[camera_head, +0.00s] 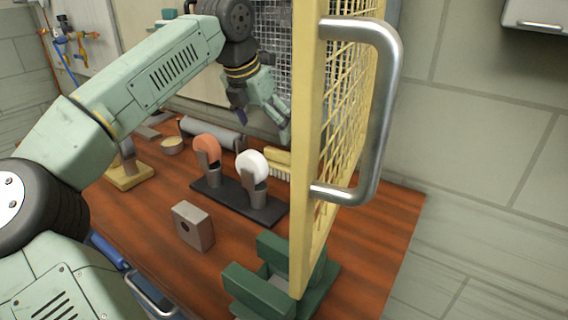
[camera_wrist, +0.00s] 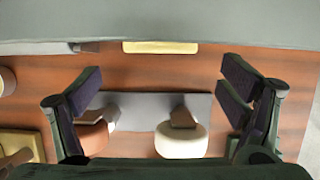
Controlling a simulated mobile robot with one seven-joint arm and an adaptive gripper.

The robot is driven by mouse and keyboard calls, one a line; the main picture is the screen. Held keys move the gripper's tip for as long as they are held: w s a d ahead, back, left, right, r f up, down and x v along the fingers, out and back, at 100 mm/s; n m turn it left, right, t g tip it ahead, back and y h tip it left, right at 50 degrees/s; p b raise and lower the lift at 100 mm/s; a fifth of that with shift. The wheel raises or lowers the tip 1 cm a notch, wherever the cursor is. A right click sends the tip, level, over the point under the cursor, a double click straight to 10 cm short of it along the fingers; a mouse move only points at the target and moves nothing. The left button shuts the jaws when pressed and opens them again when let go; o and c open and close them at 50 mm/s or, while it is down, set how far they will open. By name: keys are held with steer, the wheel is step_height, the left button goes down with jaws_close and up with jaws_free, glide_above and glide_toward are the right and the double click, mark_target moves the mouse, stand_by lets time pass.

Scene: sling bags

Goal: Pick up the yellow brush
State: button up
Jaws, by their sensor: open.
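The yellow brush (camera_head: 279,159) lies on the wooden table behind the white disc, its pale bristles facing the camera and its right end hidden by the yellow mesh door. In the wrist view the brush (camera_wrist: 160,47) is a yellow bar at the top centre, partly cut off by a grey-green surface. My gripper (camera_head: 263,117) is above the table, over and behind the brush area, apart from it. In the wrist view my gripper (camera_wrist: 163,92) is open and empty, its fingers wide apart, with the brush beyond them toward the top.
The yellow mesh door (camera_head: 306,140) with a metal handle (camera_head: 384,110) stands at the right front. A dark stand holds an orange disc (camera_head: 207,148) and a white disc (camera_head: 252,163). A grey block (camera_head: 192,226) and a green vise (camera_head: 262,291) stand nearer. Bare table (camera_head: 375,240) shows right.

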mark_target(277, 158)
steer(key=p+x, duration=0.1)
steer(key=x, duration=0.8)
steer(key=shift+w+d+f+p, duration=0.1)
steer(key=shift+f+p, duration=0.2)
steer(key=shift+f, duration=0.05)
steer(key=shift+c, duration=0.2)
steer(key=c, duration=1.4)
steer(key=s+d+r+b, duration=0.1)
steer(key=s+d+r, duration=0.1)
steer(key=s, duration=0.2)
steer(key=s+d+r+b, duration=0.2)
steer(key=s+d+r, duration=0.1)
steer(key=s, duration=0.1)
steer(key=s+d+r+b, duration=0.1)
steer(key=s+d+r, duration=0.1)
steer(key=s+r, duration=0.1)
steer(key=shift+s+d, duration=0.15)
steer(key=shift+s, duration=0.35)
